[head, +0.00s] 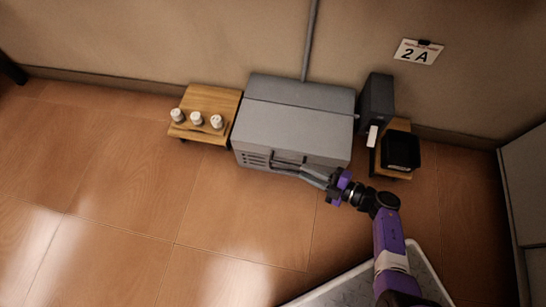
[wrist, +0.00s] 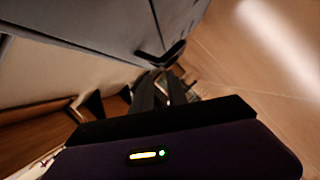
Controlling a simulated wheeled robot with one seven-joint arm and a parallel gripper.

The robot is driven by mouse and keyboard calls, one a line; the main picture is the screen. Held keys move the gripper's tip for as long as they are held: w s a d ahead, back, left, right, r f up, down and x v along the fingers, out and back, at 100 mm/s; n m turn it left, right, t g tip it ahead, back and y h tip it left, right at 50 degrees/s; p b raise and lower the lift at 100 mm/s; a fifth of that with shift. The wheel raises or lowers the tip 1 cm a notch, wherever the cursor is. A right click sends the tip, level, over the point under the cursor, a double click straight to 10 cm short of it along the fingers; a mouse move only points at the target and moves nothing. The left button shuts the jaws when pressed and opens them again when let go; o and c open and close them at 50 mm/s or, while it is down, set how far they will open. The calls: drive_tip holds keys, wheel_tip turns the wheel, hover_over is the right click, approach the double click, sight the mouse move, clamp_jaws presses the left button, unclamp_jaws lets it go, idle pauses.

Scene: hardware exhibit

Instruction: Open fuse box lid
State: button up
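The fuse box (head: 297,127) is a wide grey metal box against the wall, and its lid looks closed. A dark bar handle (head: 289,159) sits at the lid's front edge. In the wrist view the handle (wrist: 167,52) shows as a black bar on the grey lid face (wrist: 85,25). My gripper (head: 308,172) is at the front of the box, close to the handle. In the wrist view the gripper's dark fingers (wrist: 160,88) point toward the handle with a gap between them. I cannot tell whether the fingertips touch the handle.
A small wooden stand (head: 211,101) with several white pieces stands left of the box. A dark upright box (head: 376,99) and a low stand with a black tray (head: 401,150) are on the right. A conduit (head: 310,40) runs up the wall. The floor in front is clear.

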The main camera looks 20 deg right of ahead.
sight(287, 164)
drive_tip(key=b+x, duration=0.1)
drive_tip(key=x, duration=0.2)
drive_tip(key=b+x, duration=0.2)
drive_tip(key=x, duration=0.2)
drive_tip(key=shift+a+f, duration=0.1)
drive_tip(key=shift+f, duration=0.15)
drive_tip(key=shift+w+a, duration=0.25)
drive_tip(key=shift+w, duration=0.2)
clamp_jaws()
idle(0.9)
